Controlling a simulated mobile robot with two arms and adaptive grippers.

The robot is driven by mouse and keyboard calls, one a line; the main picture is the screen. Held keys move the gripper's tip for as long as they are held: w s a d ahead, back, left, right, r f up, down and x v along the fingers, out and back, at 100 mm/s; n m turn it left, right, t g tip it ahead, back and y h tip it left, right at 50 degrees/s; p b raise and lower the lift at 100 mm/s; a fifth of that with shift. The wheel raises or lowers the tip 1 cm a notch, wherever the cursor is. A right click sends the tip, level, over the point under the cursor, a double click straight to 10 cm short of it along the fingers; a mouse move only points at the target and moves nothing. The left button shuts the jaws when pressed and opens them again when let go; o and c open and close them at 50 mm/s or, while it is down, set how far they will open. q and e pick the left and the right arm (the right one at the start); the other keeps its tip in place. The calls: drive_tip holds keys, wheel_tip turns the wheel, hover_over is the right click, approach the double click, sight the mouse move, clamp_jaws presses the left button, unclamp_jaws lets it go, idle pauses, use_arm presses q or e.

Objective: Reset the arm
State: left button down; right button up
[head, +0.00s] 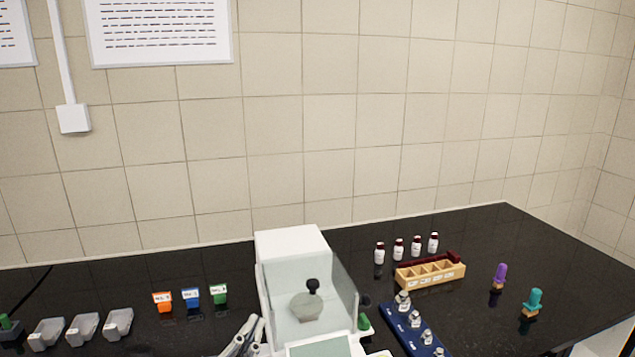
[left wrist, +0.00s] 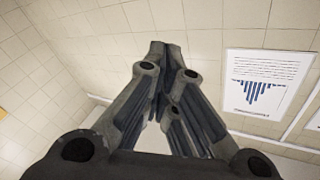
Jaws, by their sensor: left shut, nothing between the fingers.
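My left gripper (left wrist: 165,48) fills the middle of the left wrist view, its dark grey fingers together at the tips with nothing between them. It points toward the tiled wall, clear of any object in that view. In the head view, pale grey finger-like shapes show at the bottom edge beside the balance, cut off by the frame; I cannot tell for sure whether they are my gripper. My right gripper is not in view.
A white balance (head: 290,243) with a clear shield stands mid-bench. Grey scoops (head: 82,329) and coloured blocks (head: 190,298) lie left. Right are small bottles (head: 398,250), a wooden rack (head: 430,274), a blue weight tray (head: 400,325) and purple (head: 500,273) and teal (head: 534,299) handled brushes.

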use_arm(q)
drive_tip(key=s+a+f+n+g+y, duration=0.2)
drive_tip(key=s+a+f+g, duration=0.2)
drive_tip(key=f, duration=0.5)
drive_tip(key=s+a+f+n+g+y, duration=0.2)
drive_tip(key=s+a+f+g, duration=0.15)
drive_tip(key=f, duration=0.45)
drive_tip(key=s+a+f+n+g, duration=0.2)
drive_tip(key=s+f+g, duration=0.75)
drive_tip(key=s, duration=0.65)
wheel_tip(320, 180, down, 27)
drive_tip(key=s+a+f+b, duration=0.1)
drive_tip(key=s+a+f, duration=0.2)
drive_tip(key=s+f, duration=1.4)
drive_tip(key=shift+s+a+f+m+g, duration=0.15)
drive_tip(key=shift+s+f+m+g, duration=0.15)
drive_tip(key=shift+f+m+g, duration=0.1)
